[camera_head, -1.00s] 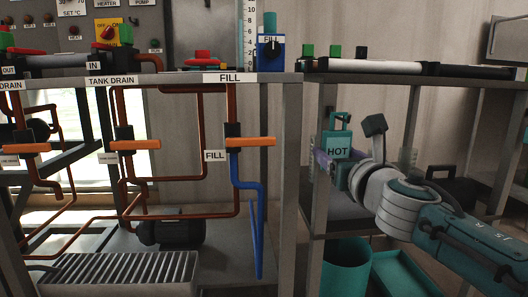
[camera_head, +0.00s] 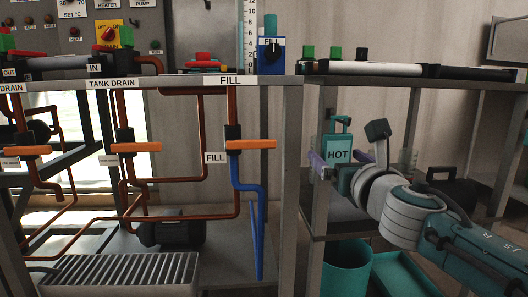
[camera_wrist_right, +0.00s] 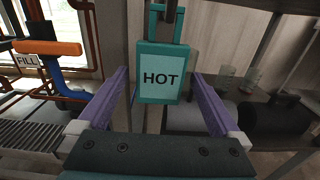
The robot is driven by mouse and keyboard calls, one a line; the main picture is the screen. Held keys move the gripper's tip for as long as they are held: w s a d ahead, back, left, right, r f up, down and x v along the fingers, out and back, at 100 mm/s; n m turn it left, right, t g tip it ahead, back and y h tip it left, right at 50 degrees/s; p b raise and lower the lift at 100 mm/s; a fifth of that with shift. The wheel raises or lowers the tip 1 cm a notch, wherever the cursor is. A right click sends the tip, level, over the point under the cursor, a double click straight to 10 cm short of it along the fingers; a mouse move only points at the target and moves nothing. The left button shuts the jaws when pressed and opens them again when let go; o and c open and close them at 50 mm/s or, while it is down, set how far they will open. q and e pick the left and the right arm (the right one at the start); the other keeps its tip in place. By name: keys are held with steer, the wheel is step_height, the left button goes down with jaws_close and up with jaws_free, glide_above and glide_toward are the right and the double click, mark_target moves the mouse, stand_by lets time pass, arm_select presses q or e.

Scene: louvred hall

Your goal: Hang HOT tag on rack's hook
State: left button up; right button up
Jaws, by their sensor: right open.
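The teal HOT tag (camera_head: 338,153) is upright, with its loop at the top, in front of the grey rack post (camera_head: 319,215). It also shows in the wrist view (camera_wrist_right: 159,90), where a dark rod (camera_wrist_right: 171,10) stands at its loop. I cannot clearly see whether the loop is around a hook. My right gripper (camera_wrist_right: 160,76) is open, with one purple finger on each side of the tag and a visible gap at both sides. My left gripper is not in view.
A teal bin (camera_head: 346,268) and a teal tray (camera_head: 405,275) lie below my right arm. A dark case (camera_head: 452,188) stands on the shelf to the right. Pipes with orange handles (camera_head: 250,144) are to the left.

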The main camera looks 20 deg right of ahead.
mark_target(338, 157)
steer(key=p+v, duration=0.1)
steer(key=v, duration=0.3)
steer(key=shift+s+r+p, duration=0.1)
steer(key=shift+s+p, duration=0.3)
steer(key=shift+s+a, duration=0.2)
steer(key=shift+s, duration=0.5)
steer(key=p+v, duration=0.1)
steer(key=v, duration=0.9)
steer(key=shift+p, duration=0.3)
stand_by(1.0)
